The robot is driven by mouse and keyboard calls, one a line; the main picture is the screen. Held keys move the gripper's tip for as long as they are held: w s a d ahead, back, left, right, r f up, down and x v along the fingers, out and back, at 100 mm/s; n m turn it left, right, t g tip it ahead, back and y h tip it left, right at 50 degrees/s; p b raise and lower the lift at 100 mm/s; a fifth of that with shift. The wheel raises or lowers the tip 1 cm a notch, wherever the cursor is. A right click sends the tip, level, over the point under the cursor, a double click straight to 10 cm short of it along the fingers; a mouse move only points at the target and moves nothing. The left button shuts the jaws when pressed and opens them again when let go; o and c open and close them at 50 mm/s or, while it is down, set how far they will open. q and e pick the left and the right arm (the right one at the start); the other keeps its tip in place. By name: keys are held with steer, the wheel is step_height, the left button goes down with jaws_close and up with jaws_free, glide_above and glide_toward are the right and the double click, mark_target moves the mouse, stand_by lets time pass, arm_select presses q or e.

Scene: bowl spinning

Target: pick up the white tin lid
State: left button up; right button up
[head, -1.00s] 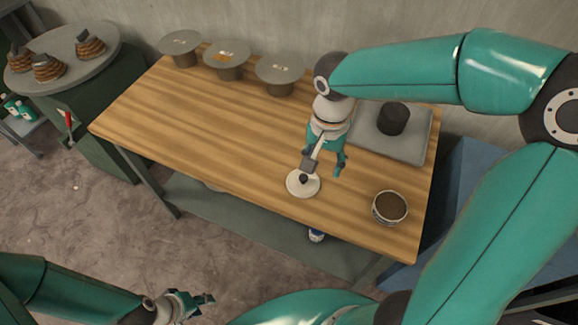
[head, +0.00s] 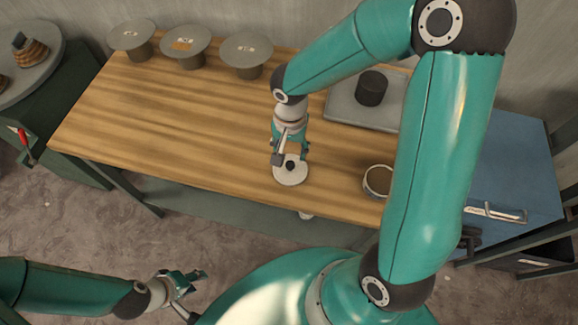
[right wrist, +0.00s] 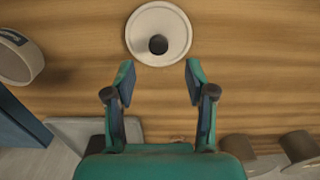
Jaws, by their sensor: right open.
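The white tin lid (head: 284,178) is a flat round disc with a dark knob, lying near the front edge of the wooden table. In the right wrist view the lid (right wrist: 142,30) lies just beyond the fingertips, with its knob centred between their lines. My right gripper (head: 291,154) is over the lid's far side in the head view, pointing down. In the right wrist view this gripper (right wrist: 160,78) is open with nothing between its fingers. My left gripper (head: 190,279) is low at the left, away from the table; its finger gap is unclear.
A grey slab (head: 345,112) holds a dark cylinder (head: 371,88). Several grey stands (head: 247,50) line the back edge. The table's left and middle (head: 170,115) are clear.

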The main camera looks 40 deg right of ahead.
mark_target(290, 164)
steer(key=shift+s+a+f+p, duration=0.1)
steer(key=shift+s+f+p, duration=0.05)
steer(key=shift+f, duration=1.5)
steer(key=shift+s+a+f+p, duration=0.1)
steer(key=shift+f+p, duration=0.05)
steer(key=shift+f, duration=1.45)
steer(key=c, duration=1)
